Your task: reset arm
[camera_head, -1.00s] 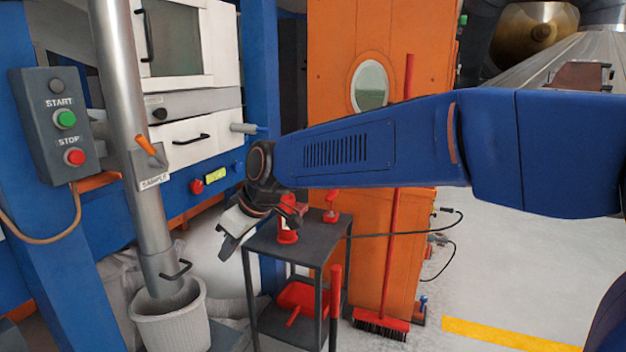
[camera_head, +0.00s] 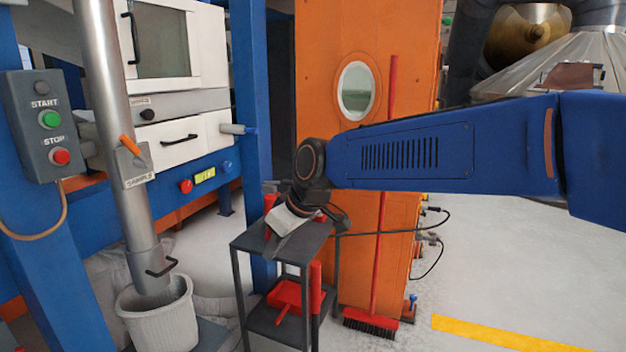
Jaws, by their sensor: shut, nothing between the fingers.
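My gripper (camera_head: 277,236) hangs at the end of my blue arm, in front of and over the small dark metal cart in the middle of the view. It is shut and empty, with its tip pointing down and to the left. It hides part of the cart's top and most of a red item (camera_head: 270,202) there. I cannot tell whether the gripper touches the cart top.
The dark cart (camera_head: 243,243) holds a red dustpan (camera_head: 290,296) on its lower shelf. A red broom (camera_head: 371,322) leans on the orange cabinet (camera_head: 318,75). At left are a start/stop box (camera_head: 42,125), a sample pipe (camera_head: 112,110) and a white bucket (camera_head: 165,328). The right floor is open.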

